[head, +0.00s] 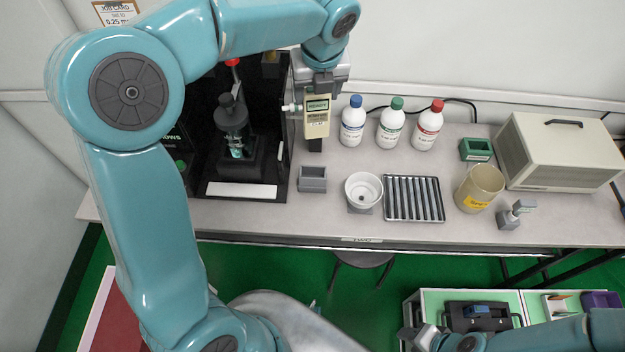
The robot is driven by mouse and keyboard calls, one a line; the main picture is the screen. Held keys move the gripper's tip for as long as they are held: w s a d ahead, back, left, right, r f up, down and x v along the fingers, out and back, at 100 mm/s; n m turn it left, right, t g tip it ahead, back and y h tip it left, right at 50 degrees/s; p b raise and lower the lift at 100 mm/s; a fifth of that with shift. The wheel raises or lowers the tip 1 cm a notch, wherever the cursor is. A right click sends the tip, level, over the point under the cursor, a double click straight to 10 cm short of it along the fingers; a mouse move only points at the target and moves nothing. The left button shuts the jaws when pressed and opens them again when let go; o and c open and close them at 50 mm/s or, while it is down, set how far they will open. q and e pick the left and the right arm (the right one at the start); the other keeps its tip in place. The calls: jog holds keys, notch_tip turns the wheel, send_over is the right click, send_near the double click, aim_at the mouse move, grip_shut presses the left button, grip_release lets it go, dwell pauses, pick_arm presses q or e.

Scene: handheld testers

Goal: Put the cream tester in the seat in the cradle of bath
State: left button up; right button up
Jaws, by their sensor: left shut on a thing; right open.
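The cream tester (317,122) has a lit display reading READY, a pale side nozzle pointing left and a dark lower end. My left gripper (321,84) is shut on its top and holds it upright over the bench. A small grey open-topped holder (313,186) stands on the bench below the tester, apart from it, beside the black cabinet. I cannot tell from its look whether this is the bath's cradle. My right gripper (411,335) is open at the bottom, over the trolley, with no thing seen between its jaws.
A black open cabinet (240,190) with a dark apparatus stands left. A white bowl (363,188), roller rack (413,199), yellow-labelled beaker (478,188) and grey stand (510,218) line the front. Three bottles (390,125), a green block (476,149) and beige box (558,150) stand behind.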

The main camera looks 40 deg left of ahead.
pick_arm(q)
jog(key=shift+s+a+r+m, duration=0.1)
jog(key=shift+a+r+m, duration=0.05)
jog(key=shift+m, duration=0.35)
jog(key=shift+a+r+m, duration=0.1)
jog(key=shift+a+m, duration=0.05)
jog(key=shift+m, duration=0.35)
jog(key=shift+f+h, duration=0.25)
jog(key=shift+h, duration=0.05)
notch_tip(320, 180, down, 20)
jog(key=b, duration=0.2)
jog(key=shift+r, duration=0.25)
jog(key=o, duration=1.5)
jog(key=shift+f, duration=0.15)
